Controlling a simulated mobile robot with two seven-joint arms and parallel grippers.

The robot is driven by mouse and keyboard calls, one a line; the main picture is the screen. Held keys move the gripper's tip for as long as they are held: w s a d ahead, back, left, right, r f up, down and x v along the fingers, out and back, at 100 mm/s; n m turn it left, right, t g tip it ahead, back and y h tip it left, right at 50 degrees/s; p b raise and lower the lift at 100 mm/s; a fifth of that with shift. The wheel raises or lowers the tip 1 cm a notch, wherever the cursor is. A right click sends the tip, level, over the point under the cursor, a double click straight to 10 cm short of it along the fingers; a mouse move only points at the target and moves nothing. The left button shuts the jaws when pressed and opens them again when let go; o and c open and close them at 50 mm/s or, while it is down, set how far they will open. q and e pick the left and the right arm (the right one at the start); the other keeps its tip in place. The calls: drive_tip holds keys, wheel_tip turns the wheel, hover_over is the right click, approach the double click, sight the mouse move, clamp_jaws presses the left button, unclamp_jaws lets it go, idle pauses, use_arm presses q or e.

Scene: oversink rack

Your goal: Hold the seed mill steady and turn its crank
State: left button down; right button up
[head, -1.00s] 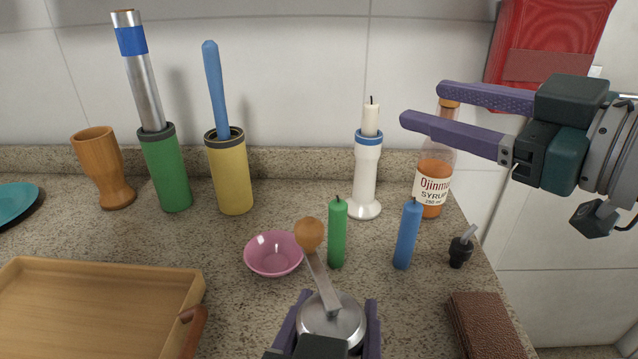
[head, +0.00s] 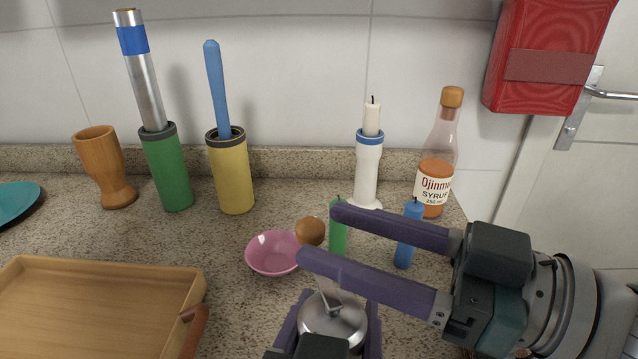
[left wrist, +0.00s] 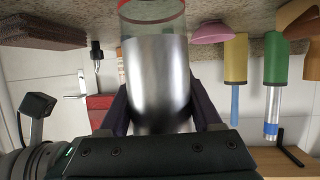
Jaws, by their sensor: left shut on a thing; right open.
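The seed mill (head: 334,318) stands at the bottom middle of the head view, with a metal top and a crank arm ending in a round wooden knob (head: 309,231). My left gripper (head: 336,322) is shut on the mill's body, one finger on each side. The left wrist view shows its metal cylinder (left wrist: 158,75) between the fingers, with a clear section at one end. My right gripper (head: 318,233) is open and empty, its fingers pointing left. Its fingertips are close to the knob in the picture; I cannot tell whether they touch it. Part of the crank arm is hidden behind the lower finger.
A pink bowl (head: 268,254) is just left of the knob. A green candle (head: 338,240) and a blue candle (head: 405,250) stand behind my right gripper. A wooden tray (head: 100,268) lies at left. A syrup bottle (head: 436,170) and a white candle holder (head: 366,170) stand behind.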

sight(322, 232)
drive_tip(key=shift+x, duration=1.8)
clamp_jaws()
